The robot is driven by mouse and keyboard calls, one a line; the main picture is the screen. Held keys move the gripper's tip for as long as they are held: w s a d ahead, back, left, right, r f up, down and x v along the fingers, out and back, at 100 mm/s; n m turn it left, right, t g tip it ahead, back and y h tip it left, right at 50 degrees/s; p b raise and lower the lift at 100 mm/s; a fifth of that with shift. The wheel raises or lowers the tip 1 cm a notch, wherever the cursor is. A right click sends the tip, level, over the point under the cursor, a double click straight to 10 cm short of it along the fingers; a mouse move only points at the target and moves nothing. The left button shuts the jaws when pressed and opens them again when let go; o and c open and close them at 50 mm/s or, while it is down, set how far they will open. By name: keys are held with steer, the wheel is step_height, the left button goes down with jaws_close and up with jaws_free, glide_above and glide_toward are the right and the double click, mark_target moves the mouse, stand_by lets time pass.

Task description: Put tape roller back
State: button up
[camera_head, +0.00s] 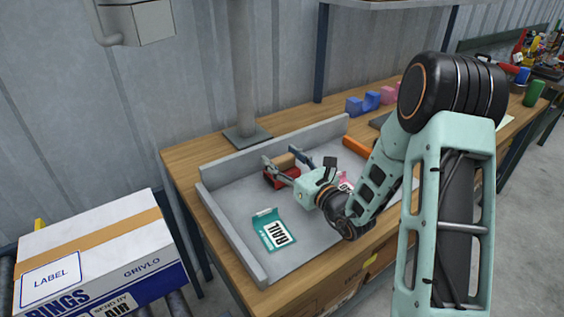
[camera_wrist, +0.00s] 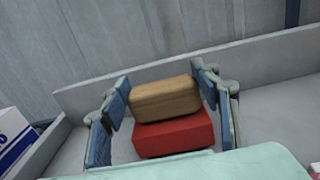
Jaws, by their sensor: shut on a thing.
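The tape roller (camera_head: 281,181) has a red body with a tan block-like part on top. It sits in or just above the grey tray (camera_head: 226,236), near its back wall; I cannot tell whether it touches the floor. My gripper (camera_head: 285,161) reaches it from the right and front, with its fingers around it. In the wrist view the tape roller (camera_wrist: 173,136) is between the two blue-padded fingers of my gripper (camera_wrist: 162,86), which are shut on its tan part. The underside is hidden.
A teal label card (camera_head: 272,230) lies in the tray, and a pink one (camera_head: 345,180) is partly behind my arm. An orange item (camera_head: 358,147) lies by the tray's right side. Blue blocks (camera_head: 362,103) stand behind. A labelled carton (camera_head: 95,255) is at left. A post (camera_head: 243,80) rises behind.

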steer(key=shift+r, duration=0.1)
steer(key=o, duration=1.3)
steer(key=shift+r, duration=0.15)
steer(key=v, duration=1.2)
